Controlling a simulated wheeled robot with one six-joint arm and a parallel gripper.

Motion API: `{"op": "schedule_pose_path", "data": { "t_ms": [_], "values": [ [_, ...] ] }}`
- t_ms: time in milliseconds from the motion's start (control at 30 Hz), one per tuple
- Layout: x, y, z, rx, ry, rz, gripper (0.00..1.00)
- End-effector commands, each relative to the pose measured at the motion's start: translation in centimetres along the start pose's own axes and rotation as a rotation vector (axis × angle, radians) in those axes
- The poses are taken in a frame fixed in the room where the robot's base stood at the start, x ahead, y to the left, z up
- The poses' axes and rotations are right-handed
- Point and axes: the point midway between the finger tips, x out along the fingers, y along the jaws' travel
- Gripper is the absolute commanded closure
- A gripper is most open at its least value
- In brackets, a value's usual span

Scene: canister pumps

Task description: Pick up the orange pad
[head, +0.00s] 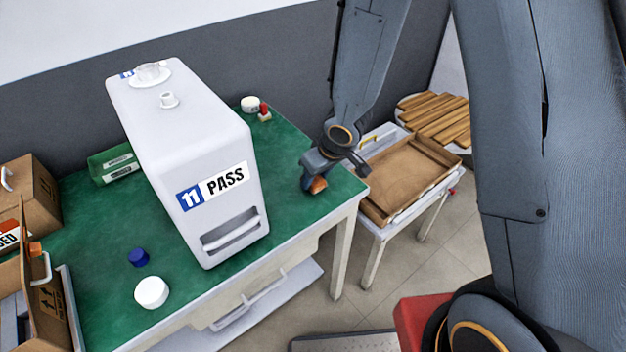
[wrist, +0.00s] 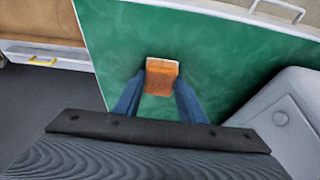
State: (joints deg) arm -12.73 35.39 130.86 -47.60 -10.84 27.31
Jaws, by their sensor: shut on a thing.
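The orange pad (head: 318,185) shows as a small orange patch under my gripper, near the right end of the green table top. In the wrist view the orange pad (wrist: 161,77) sits between my two blue-grey fingers, with a thin pale edge along its far side. My gripper (head: 315,183) points down and is shut on the pad, also seen in the wrist view (wrist: 160,95). Part of the pad is hidden by the fingers. I cannot tell whether it touches the table.
A large white canister (head: 185,150) marked "11 PASS" stands on the green table (head: 290,222), left of my gripper. A blue cap (head: 138,257) and white lid (head: 151,292) lie in front. A cardboard tray (head: 440,147) sits on the side table at right. Cardboard boxes (head: 30,190) stand at left.

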Motion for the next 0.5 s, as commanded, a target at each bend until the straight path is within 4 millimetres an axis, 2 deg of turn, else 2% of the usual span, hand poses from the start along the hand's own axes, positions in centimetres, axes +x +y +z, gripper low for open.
{"op": "schedule_pose_path", "data": {
  "t_ms": [167,500],
  "values": [
    [-0.9,0.0,-0.4,-0.001,0.001,0.0,0.88],
    [-5.8,-0.1,-2.3,-0.001,0.001,0.0,0.88]
  ]
}}
